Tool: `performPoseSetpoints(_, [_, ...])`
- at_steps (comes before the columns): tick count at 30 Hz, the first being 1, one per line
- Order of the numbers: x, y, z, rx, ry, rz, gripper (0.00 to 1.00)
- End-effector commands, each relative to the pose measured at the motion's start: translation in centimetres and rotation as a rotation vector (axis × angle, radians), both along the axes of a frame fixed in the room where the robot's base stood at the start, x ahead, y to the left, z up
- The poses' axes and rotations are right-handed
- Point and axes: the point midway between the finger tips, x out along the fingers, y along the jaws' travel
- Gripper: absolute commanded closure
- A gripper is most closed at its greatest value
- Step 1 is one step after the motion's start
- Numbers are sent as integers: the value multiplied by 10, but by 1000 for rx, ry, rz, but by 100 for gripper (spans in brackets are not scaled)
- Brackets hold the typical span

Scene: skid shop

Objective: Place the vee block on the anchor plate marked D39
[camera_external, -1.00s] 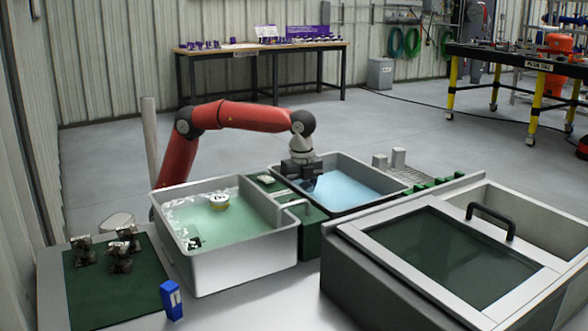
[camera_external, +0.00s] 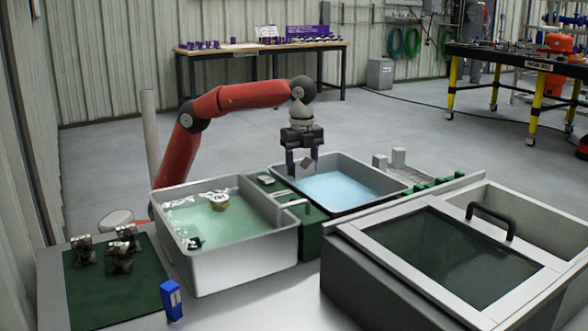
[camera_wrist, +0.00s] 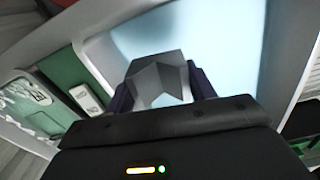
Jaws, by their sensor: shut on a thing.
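My gripper (camera_external: 302,172) is shut on a grey metal block with a V-shaped notch, the vee block (camera_external: 306,164). It hangs over the near-left part of the basin with blue liquid (camera_external: 374,207), clear of the liquid. In the wrist view the vee block (camera_wrist: 160,78) sits between the two dark purple fingers, its notch facing the camera. No plate with a readable D39 mark shows in either view.
A basin of green liquid (camera_external: 268,247) with a small floating thing stands left of the blue one. A green strip (camera_external: 312,218) lies between them. A green mat (camera_external: 90,300) holds dark parts at left. A lidded tank (camera_external: 400,290) stands at right, beyond it small green blocks (camera_external: 424,187).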

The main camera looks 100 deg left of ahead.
Motion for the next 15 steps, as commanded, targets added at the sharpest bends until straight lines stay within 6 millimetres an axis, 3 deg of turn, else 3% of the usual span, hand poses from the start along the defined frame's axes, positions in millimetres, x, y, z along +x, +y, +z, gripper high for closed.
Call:
performPoseSetpoints(9, [1,0,15,0,-3,0,85])
performPoseSetpoints(15, [1,0,39,0,-3,0,85])
